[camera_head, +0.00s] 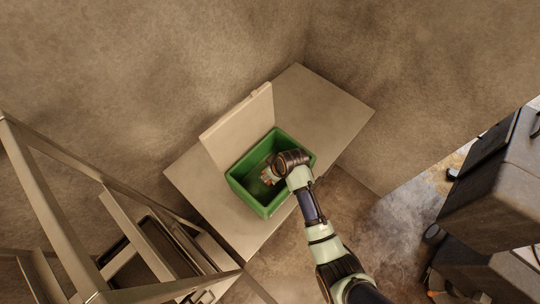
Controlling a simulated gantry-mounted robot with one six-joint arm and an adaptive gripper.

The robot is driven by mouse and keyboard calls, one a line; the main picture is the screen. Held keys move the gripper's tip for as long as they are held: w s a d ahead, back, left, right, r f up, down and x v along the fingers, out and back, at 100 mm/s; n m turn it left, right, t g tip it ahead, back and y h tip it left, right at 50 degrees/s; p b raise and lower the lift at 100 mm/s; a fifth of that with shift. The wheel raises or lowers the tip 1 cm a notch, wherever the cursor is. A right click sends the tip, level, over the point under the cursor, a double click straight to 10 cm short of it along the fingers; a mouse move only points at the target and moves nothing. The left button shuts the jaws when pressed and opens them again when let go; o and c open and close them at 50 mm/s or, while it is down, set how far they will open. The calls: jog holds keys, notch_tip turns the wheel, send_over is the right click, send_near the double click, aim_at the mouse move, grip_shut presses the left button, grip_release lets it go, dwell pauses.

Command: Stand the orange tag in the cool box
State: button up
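The cool box (238,187) is a green open-topped box on a table, with its pale lid (236,128) raised at the back left side. My arm reaches in from the lower right, and my gripper (268,176) is over or inside the opening of the box, pointing left and down. A small orange-red patch shows at the fingertips; it may be the orange tag, but it is too small to tell. The wrist hides the right part of the box's inside. I cannot tell whether the fingers are open or shut on something.
The pale table (318,108) is bare around the box and stands against the wall. A metal frame (120,216) stands at the lower left, near the table. Dark bulky units (500,190) stand at the right. The floor between is clear.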

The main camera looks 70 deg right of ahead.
jog(key=o, duration=0.5)
jog(key=shift+c, duration=0.2)
jog(key=shift+r, duration=0.1)
jog(key=v, duration=1.1)
jog(key=shift+s+r, duration=0.25)
jog(key=shift+r, duration=0.1)
